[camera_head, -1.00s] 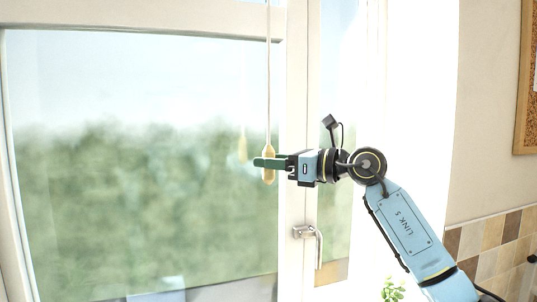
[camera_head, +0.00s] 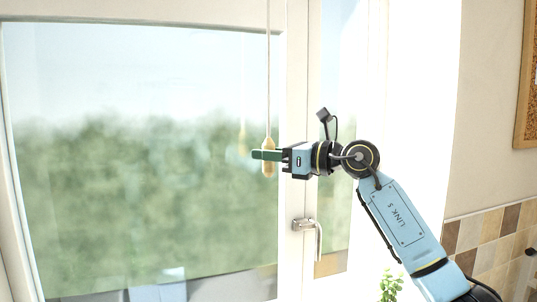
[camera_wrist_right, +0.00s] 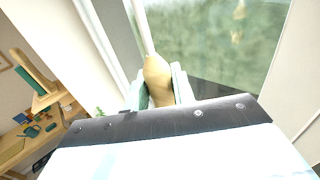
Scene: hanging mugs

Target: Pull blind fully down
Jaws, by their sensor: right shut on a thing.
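The blind's pull cord (camera_head: 268,70) hangs down in front of the window from above the head view's top edge. A pale wooden knob (camera_head: 268,168) hangs at its lower end. My right gripper (camera_head: 266,155) is shut on the knob, its green fingers across it. In the right wrist view the knob (camera_wrist_right: 157,80) sits between the two fingers, with the cord running up from it. The blind itself is not in view. My left gripper is not in view.
The window pane (camera_head: 140,200) fills the left, in a white frame with a metal handle (camera_head: 307,226) just below my right gripper. A green plant (camera_head: 391,286) stands at the lower right. A tiled wall (camera_head: 490,240) and cork board (camera_head: 526,90) are at the right.

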